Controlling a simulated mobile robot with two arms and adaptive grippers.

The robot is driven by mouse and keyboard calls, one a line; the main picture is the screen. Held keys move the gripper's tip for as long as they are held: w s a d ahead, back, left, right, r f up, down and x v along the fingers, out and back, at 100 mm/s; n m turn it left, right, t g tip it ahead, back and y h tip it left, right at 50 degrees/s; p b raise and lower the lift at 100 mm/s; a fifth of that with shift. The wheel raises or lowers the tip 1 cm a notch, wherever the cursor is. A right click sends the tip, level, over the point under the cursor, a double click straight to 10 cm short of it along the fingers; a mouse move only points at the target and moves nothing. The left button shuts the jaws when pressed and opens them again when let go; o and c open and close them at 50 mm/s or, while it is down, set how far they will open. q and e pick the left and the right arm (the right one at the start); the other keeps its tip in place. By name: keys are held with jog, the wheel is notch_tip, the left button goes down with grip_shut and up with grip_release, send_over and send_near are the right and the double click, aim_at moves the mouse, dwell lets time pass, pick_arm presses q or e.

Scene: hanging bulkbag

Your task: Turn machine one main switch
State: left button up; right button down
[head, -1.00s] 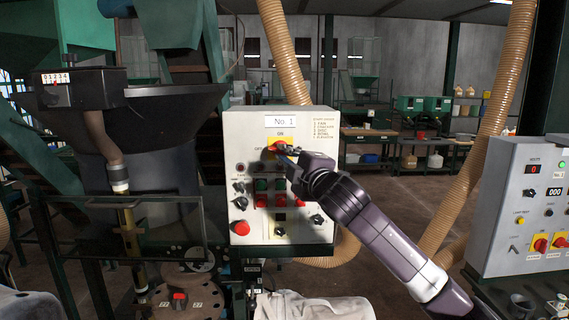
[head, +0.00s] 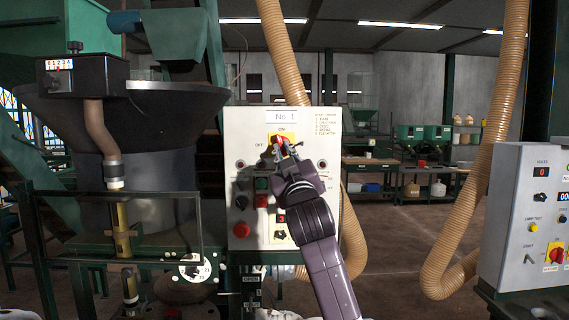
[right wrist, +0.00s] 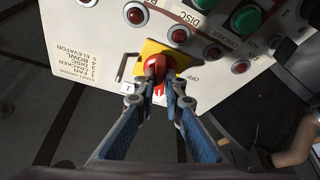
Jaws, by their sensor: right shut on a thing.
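The machine one control panel (head: 253,130) is a pale box labelled "No. 1" in the middle of the head view. Its main switch (head: 279,142) is a red knob on a yellow plate near the top, with ON above and OFF at its left. My right gripper (head: 287,150) reaches it from below and is shut on the red knob. In the right wrist view, both fingertips (right wrist: 157,92) press on either side of the red knob (right wrist: 157,66), over the yellow plate (right wrist: 179,56). The fingers partly hide the knob. My left gripper is not in view.
Lower on the panel are other buttons and a red stop button (head: 241,229). A second grey control box (head: 520,220) stands at the right. A beige hose (head: 285,60) hangs behind the panel, and a dark hopper (head: 160,120) stands left.

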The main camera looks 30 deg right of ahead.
jog(key=m+h+b, duration=0.1)
jog(key=m, duration=0.2)
jog(key=m+g+h+b, duration=0.1)
jog(key=m+h+b, duration=0.1)
jog(key=m, duration=0.1)
jog(key=shift+w+a+f+m, duration=0.15)
jog(key=shift+a+f+m, duration=0.05)
jog(key=shift+m, duration=0.1)
jog(key=shift+g, duration=0.3)
jog(key=c, duration=2)
grip_release()
jog(key=shift+r, duration=0.15)
jog(key=v, duration=1.2)
jog(key=shift+f, duration=0.2)
jog(key=shift+w, duration=0.1)
